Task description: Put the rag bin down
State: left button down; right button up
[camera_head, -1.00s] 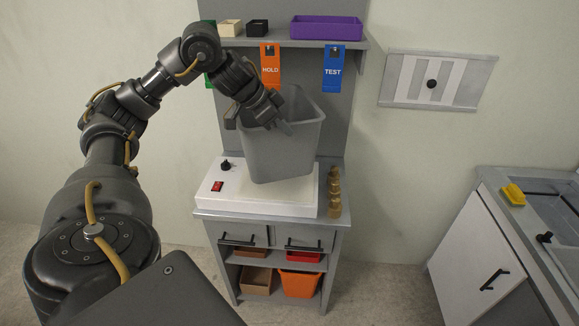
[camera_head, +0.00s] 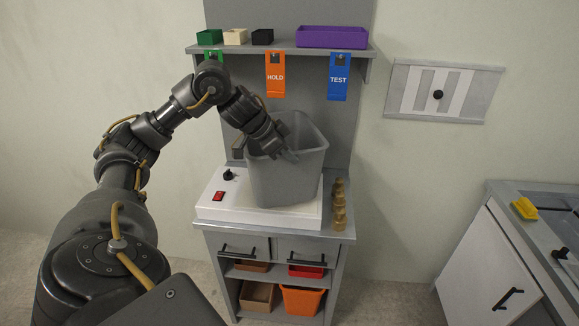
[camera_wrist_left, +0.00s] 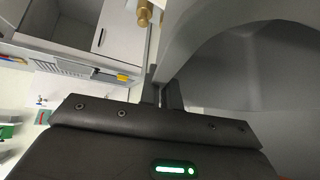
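The rag bin (camera_head: 290,176) is a tall grey open-topped bin, slightly tilted in the head view. It is over the white machine top (camera_head: 222,207) of the grey cabinet; its base looks on or just above that surface, and I cannot tell which. My left gripper (camera_head: 283,150) is at the bin's rim, shut on its wall. In the left wrist view the fingers (camera_wrist_left: 163,92) pinch the edge of the bin (camera_wrist_left: 200,45). My right gripper is not in view.
Several brass weights (camera_head: 339,207) stand right of the machine top. A shelf (camera_head: 283,47) above holds a purple tray (camera_head: 331,37) and small boxes, with HOLD (camera_head: 275,75) and TEST (camera_head: 338,77) tags hanging below. A sink counter (camera_head: 515,210) stands at the right.

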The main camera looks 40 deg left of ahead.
aim_at(289, 166)
pick_arm(q)
jog(key=shift+w+a+f+b, duration=0.1)
jog(key=shift+f+b, duration=0.2)
jog(key=shift+f, duration=1.25)
jog(key=c, duration=2.1)
grip_release()
jog(key=shift+f, duration=0.15)
jog(key=o, duration=0.5)
